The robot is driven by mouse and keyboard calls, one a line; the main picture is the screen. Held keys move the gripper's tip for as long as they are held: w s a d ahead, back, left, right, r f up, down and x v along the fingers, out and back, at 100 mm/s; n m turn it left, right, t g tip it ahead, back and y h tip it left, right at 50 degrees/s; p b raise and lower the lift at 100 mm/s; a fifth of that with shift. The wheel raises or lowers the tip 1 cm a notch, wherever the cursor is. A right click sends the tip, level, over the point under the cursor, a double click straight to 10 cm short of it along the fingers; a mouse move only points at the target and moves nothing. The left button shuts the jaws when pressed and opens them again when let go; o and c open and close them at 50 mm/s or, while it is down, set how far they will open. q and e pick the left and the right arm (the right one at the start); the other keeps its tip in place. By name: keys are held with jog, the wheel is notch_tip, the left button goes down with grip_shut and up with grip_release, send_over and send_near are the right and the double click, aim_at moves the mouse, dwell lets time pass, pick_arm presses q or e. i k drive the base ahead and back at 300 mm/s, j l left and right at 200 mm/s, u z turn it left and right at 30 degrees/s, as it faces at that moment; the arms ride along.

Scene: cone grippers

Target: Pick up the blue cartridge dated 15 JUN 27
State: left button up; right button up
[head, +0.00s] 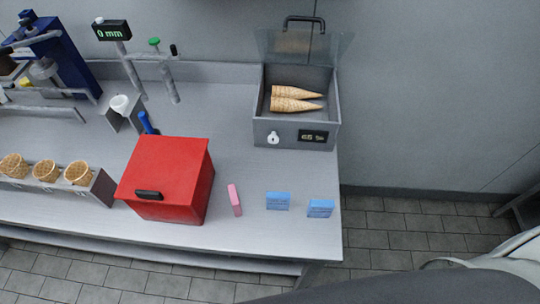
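Two blue cartridges stand near the front right corner of the grey table. The left blue cartridge (278,201) is to the right of a pink cartridge (234,200). The right blue cartridge (320,208) is close to the table's right edge and slightly turned. Both have printing on their faces, but it is too small to read, so I cannot tell which is dated 15 JUN 27. Neither of my grippers is in view, and nothing touches the cartridges.
A red box (165,180) with a black handle stands left of the pink cartridge. A metal bin (265,130) with cones and a raised clear lid stands at the back right. A rack (100,188) of cones is at the left. The table (255,170) is clear between bin and cartridges.

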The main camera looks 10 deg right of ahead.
aim_at(275, 200)
jog(key=u, duration=0.85)
jog(key=k+l+u, duration=0.4)
jog(key=k+u, duration=0.4)
jog(key=k+l, duration=0.1)
jog(key=k, duration=0.2)
